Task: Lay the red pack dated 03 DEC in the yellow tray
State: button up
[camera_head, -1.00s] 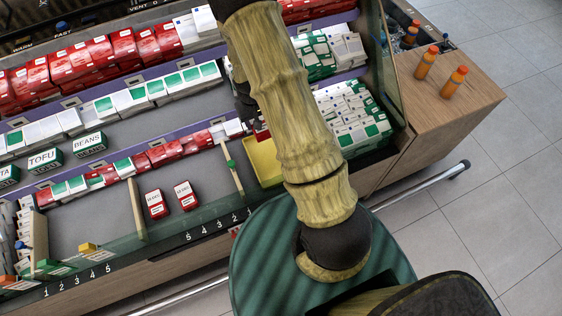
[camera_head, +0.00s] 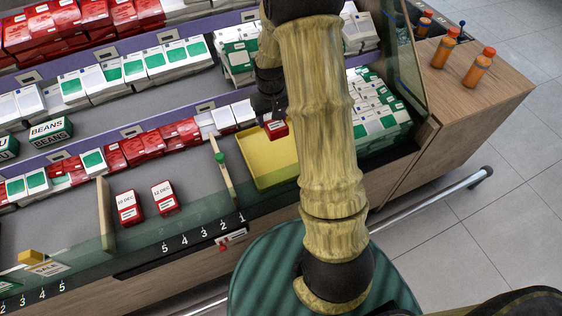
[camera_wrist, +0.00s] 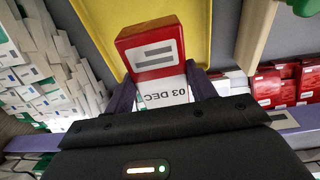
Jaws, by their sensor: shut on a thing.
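The red pack dated 03 DEC (camera_wrist: 152,52) is held in my gripper (camera_wrist: 160,85), with its white date label facing the wrist camera. In the head view the red pack (camera_head: 276,129) hangs below my gripper (camera_head: 268,108), at the far part of the yellow tray (camera_head: 262,182). The yellow tray also shows behind the pack in the wrist view (camera_wrist: 90,18). The pack appears to be above the tray; I cannot tell whether it touches it. The tray's right part is hidden by my arm.
Two red packs, 10 DEC (camera_head: 129,208) and 12 DEC (camera_head: 165,197), stand left of the tray, beyond a divider with a green knob (camera_head: 220,158). White and green packs (camera_head: 380,110) fill the bin at right. A glass panel (camera_head: 407,65) stands beyond them.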

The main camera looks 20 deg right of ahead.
aim_at(278, 124)
jog(key=f+b, duration=0.1)
jog(key=d+f+b, duration=0.1)
jog(key=b, duration=0.1)
jog(key=f+b, duration=0.2)
jog(key=shift+d, duration=0.35)
jog(key=b, duration=0.2)
jog(key=shift+s+d+f+b, duration=0.15)
jog(key=shift+d+f+b, duration=0.15)
jog(key=shift+d+f, duration=0.05)
jog(key=shift+d, duration=0.1)
jog(key=shift+r, duration=0.1)
jog(key=shift+f+b, duration=0.95)
jog(key=shift+f, duration=2.2)
jog(key=shift+f+b, duration=0.6)
jog(key=shift+f, duration=1.3)
